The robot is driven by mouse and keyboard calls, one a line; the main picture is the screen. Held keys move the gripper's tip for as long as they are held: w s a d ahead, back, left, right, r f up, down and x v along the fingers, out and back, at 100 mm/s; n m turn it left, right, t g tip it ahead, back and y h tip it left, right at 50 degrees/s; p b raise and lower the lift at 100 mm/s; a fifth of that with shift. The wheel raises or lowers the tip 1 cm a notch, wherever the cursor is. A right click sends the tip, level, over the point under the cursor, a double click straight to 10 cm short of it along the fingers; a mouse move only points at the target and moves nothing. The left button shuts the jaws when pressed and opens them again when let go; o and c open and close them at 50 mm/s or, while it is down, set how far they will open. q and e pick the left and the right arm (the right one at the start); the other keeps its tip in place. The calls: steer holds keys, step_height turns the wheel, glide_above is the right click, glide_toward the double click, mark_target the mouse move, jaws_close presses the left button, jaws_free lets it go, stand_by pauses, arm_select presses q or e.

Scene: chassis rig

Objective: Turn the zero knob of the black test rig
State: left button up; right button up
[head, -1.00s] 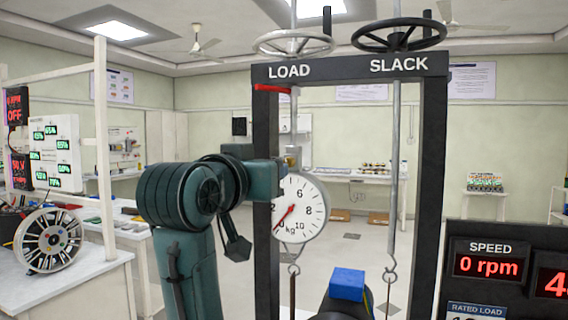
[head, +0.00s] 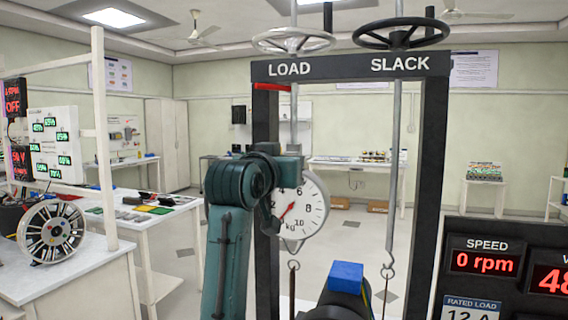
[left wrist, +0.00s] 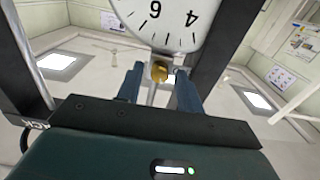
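The black test rig (head: 435,150) is an upright frame marked LOAD and SLACK. A round white dial gauge (head: 311,207) hangs in it under the LOAD rod, its red pointer slanting to the lower left. In the left wrist view the dial (left wrist: 165,15) appears upside down, with a small brass zero knob (left wrist: 160,71) at its top edge. My left gripper (left wrist: 160,88) is open, one finger on each side of the knob, with visible gaps between. In the head view my left arm hides the fingers and part of the dial. My right gripper is out of view.
A white handwheel (head: 293,40) and a black handwheel (head: 399,34) top the rig. A blue block (head: 346,276) sits on a dark drum below the dial. A panel reading SPEED 0 rpm (head: 487,262) stands at right. A spoked wheel (head: 51,232) stands on the left bench.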

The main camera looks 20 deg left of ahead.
arm_select(q)
jaws_close()
steer(key=shift+m, duration=0.4)
steer(key=shift+o, duration=0.8)
jaws_free()
steer(key=s+b, duration=0.3)
steer(key=s, duration=1)
steer(key=shift+a, duration=0.2)
